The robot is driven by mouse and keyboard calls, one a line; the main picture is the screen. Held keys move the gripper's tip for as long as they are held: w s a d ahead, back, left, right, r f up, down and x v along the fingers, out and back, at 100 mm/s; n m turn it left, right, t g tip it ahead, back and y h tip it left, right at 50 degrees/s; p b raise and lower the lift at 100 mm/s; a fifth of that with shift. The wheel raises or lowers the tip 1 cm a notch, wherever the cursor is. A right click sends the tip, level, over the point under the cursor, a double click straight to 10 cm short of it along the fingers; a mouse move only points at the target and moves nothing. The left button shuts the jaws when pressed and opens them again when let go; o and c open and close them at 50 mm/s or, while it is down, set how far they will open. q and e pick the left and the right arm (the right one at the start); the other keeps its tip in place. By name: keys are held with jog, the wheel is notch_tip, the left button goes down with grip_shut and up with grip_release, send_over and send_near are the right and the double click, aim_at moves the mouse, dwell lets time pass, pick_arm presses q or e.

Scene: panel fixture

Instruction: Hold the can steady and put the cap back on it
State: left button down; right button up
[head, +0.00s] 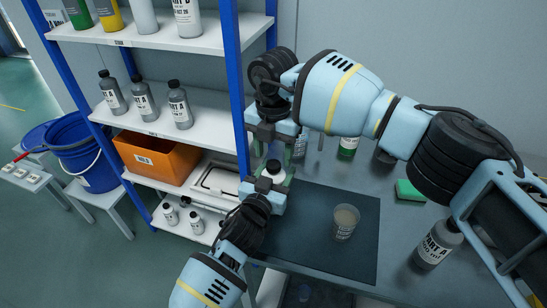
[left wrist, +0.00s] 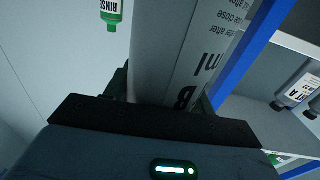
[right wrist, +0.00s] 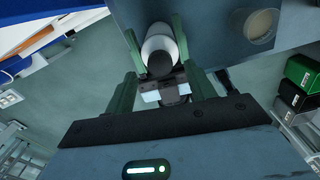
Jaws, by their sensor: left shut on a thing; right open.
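My left gripper (head: 271,184) is shut on the white can (head: 272,174) and holds it upright over the back left of the dark mat. The can's printed side fills the middle of the left wrist view (left wrist: 185,50). A dark round top (right wrist: 160,65), apparently the black cap, shows at the can's upper end in the right wrist view. I cannot tell how firmly it sits. My right gripper (head: 272,155) points down just above the can, open, its green fingers on either side of the top. The fingers partly hide the top in the head view.
A clear cup (head: 345,221) stands on the dark mat (head: 310,240). A grey bottle (head: 437,245) and a green sponge (head: 409,190) are to the right. The shelf rack (head: 205,102) stands close on the left. The mat's front is clear.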

notch_tip(320, 180, up, 9)
jog(key=shift+r, duration=0.2)
dwell(0.3)
pick_arm(q)
jog(key=shift+c, duration=2.2)
grip_release()
jog(key=v, duration=0.7)
jog(key=shift+s+a, duration=0.2)
jog(key=shift+s, duration=0.15)
pick_arm(e)
jog(key=shift+r, duration=0.4)
jog(key=shift+s, duration=0.1)
